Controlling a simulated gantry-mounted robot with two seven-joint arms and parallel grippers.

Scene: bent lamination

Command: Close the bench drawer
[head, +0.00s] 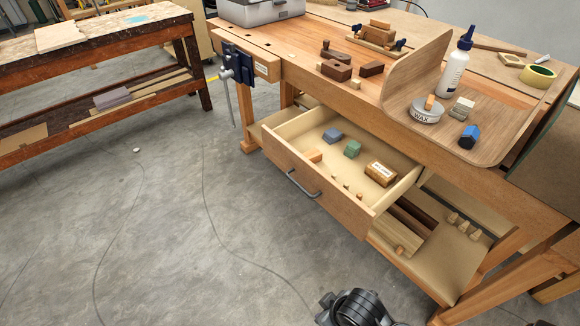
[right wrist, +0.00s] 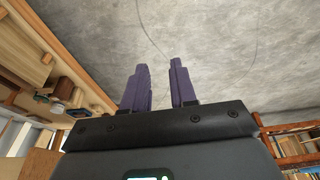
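The bench drawer (head: 290,178) is pulled out from under the wooden workbench (head: 330,72). Its front carries a dark bar handle (head: 302,187). Inside the drawer lie a blue-grey block (head: 332,134), a green block (head: 352,149), a labelled brown block (head: 380,173) and small wooden pieces. My right gripper (right wrist: 164,72) shows in the right wrist view with two purple fingers apart and nothing between them, over bare floor. In the head view, a dark part of my arm (head: 355,307) is at the bottom, in front of the drawer and apart from it. My left gripper is not in view.
A bent wood sheet (head: 490,125) on the bench top holds a glue bottle (head: 456,65) and a wax tin (head: 426,109). A blue vise (head: 238,65) is at the bench's left end. A lower shelf (head: 440,255) lies below the drawer. The concrete floor in front is clear.

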